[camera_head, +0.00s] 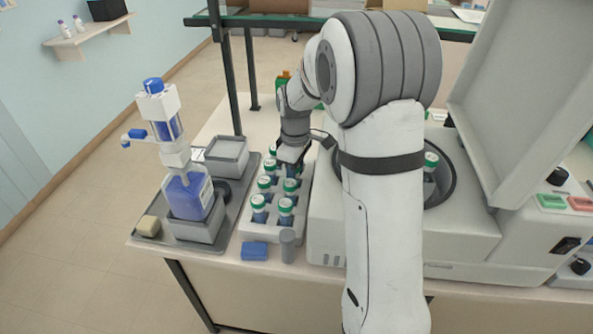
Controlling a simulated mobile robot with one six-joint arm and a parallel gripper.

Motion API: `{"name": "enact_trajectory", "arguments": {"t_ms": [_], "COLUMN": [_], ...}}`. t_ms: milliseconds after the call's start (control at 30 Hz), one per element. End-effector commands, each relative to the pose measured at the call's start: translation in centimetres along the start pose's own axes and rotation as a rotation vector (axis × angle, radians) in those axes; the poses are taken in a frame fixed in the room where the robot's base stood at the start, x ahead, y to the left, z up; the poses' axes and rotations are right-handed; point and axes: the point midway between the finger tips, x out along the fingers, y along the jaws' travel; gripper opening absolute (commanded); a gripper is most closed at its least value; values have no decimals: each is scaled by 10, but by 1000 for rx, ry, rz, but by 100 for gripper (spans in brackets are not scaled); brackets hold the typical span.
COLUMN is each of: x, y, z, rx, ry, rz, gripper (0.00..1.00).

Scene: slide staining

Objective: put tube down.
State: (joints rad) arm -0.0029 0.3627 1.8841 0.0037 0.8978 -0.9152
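My gripper (290,158) points down over the back part of the rack, close to the tubes there. The fingers are small and partly hidden by my wrist. I cannot tell whether they hold a tube. Another green-capped tube (431,162) sits in the open centrifuge (330,222) to the right of the rack. My arm covers much of the centrifuge.
Left of the rack is a grey tray (160,241) with a blue bottle dispenser (187,195) and a grey box (227,150). A small grey cylinder (287,247) and a blue block (254,251) stand in front of the rack. The centrifuge's raised lid (520,90) is at right.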

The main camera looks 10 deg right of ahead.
Motion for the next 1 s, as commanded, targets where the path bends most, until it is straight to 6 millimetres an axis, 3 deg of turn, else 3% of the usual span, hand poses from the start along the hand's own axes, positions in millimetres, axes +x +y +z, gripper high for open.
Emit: {"name": "enact_trajectory", "arguments": {"t_ms": [233, 567, 667, 1000], "x": [0, -9, -20, -95], "y": [0, 0, 0, 0], "z": [0, 0, -1, -1], "rx": [0, -1, -1, -1], "ry": [0, 1, 2, 3], "rz": [0, 1, 2, 4], "gripper": [52, 52, 52, 52]}}
